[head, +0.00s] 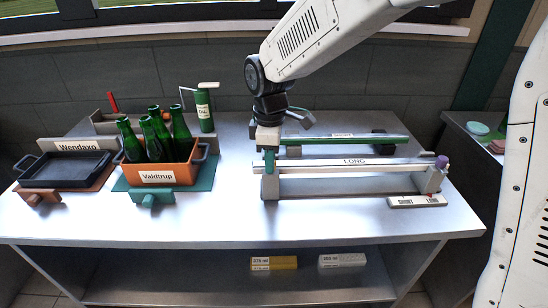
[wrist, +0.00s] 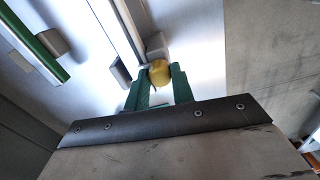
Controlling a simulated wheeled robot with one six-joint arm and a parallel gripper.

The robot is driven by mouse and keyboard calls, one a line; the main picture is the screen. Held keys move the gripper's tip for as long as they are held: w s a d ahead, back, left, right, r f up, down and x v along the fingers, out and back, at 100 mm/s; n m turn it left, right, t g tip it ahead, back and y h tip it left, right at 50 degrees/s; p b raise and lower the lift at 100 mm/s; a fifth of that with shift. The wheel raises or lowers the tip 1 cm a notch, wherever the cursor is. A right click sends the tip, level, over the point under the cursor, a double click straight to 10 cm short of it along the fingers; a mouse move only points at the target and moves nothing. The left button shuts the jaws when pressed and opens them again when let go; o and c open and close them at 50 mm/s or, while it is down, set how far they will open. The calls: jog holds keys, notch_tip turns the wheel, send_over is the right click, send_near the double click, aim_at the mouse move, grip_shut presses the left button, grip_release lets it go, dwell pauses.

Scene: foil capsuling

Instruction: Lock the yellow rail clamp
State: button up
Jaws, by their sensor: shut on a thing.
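The yellow rail clamp's round yellow part (wrist: 160,72) shows in the wrist view, between the green fingertips of my gripper (wrist: 158,84). My gripper is shut on it at the end of a rail. In the head view my gripper (head: 270,160) is at the left end of the rail labelled LONG (head: 350,165). The clamp is hidden there behind the gripper, and I cannot tell how far it is turned.
A green rail labelled SHORT (head: 342,138) lies behind. An orange crate of green bottles labelled Valdtrup (head: 157,175), a black tray (head: 65,170) and a green oil bottle (head: 204,110) stand left. A SHORT/LONG plate (head: 417,201) lies right. The front tabletop is clear.

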jog(key=shift+n, duration=0.6)
jog(key=o, duration=1)
jog(key=shift+r, duration=0.3)
notch_tip(320, 180, up, 7)
jog(key=shift+r, duration=0.1)
